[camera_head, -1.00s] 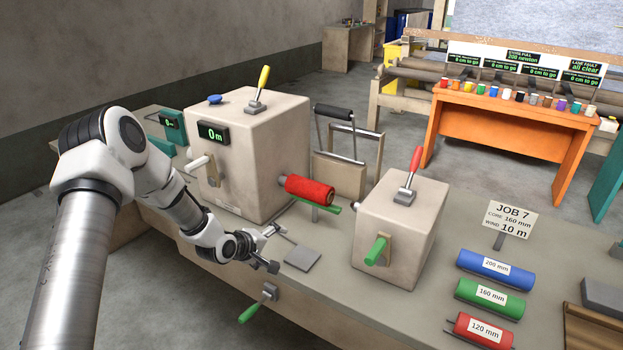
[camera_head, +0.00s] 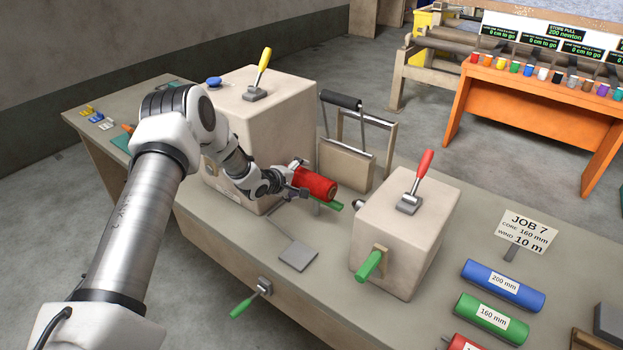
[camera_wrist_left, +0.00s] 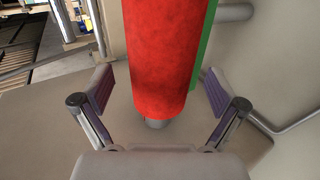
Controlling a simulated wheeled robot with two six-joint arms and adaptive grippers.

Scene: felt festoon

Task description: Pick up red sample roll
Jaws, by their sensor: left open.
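The red sample roll (camera_head: 317,184) is mounted between the large beige machine block (camera_head: 262,118) and the smaller beige block (camera_head: 408,225). In the left wrist view the red roll (camera_wrist_left: 165,55) fills the middle and lies between the two spread fingers. My left gripper (camera_head: 296,180) is at the roll's left end. Its purple-padded fingers (camera_wrist_left: 158,103) are open, with a gap visible on each side of the roll. Part of the roll's left end is hidden by the gripper in the head view. My right gripper is not in view.
A green bar (camera_head: 328,205) runs just below the roll. A grey plate (camera_head: 297,256) lies on the bench in front. Blue (camera_head: 503,286) and green (camera_head: 492,318) labelled rolls lie at right, beside the JOB 7 sign (camera_head: 527,232). Upright levers top both blocks.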

